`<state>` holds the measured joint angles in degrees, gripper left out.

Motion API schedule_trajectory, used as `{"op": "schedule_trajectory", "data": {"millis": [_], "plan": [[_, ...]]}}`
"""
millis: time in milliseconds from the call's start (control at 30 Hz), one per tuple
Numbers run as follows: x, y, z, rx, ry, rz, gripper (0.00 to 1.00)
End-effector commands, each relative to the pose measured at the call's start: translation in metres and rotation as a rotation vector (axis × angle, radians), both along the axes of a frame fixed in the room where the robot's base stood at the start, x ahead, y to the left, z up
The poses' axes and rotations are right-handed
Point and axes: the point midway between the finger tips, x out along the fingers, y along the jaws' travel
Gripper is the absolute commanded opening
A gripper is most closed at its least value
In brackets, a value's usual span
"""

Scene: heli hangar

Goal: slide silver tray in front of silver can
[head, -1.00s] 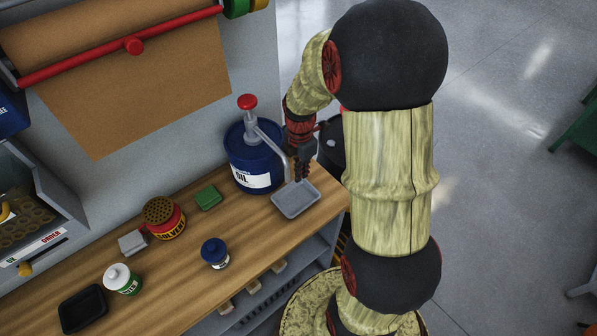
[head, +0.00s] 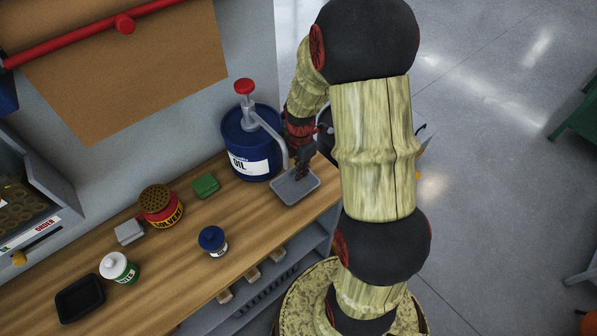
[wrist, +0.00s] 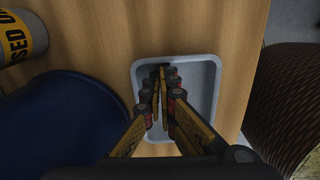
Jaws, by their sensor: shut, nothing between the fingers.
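The silver tray (head: 284,197) is a shallow grey rectangular dish near the front edge of the wooden bench, just in front of the blue oil drum. It also shows in the wrist view (wrist: 200,75). My gripper (head: 302,177) points down with its fingertips inside the tray's outline; in the wrist view the fingers (wrist: 165,85) are together and hold nothing. I cannot tell whether they touch the tray's floor. A grey can with a yellow band (wrist: 22,35) lettered "USED O", the only silver-looking can, stands at the wrist view's upper left. In the head view I cannot make it out.
The blue oil drum (head: 246,140) with a red-topped pump stands close behind the tray. To its left are a green block (head: 206,184), a solvent can (head: 160,208), a blue-lidded jar (head: 213,241) and a black tray (head: 80,300). Bare wood surrounds the tray's far side.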

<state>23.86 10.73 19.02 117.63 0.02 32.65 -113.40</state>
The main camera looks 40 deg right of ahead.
Motion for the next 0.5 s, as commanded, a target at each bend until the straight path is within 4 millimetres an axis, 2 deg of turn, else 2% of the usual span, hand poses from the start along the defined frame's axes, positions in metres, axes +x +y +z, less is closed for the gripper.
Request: {"op": "schedule_trajectory", "data": {"millis": [300,400,500], "plan": [[-0.001,-0.07,0.002,-0.001,-0.001,-0.005,0.0],[-0.001,-0.084,0.001,0.0,-0.001,-0.003,0.0],[-0.001,-0.089,0.0,0.0,0.0,0.0,0.0]]}}
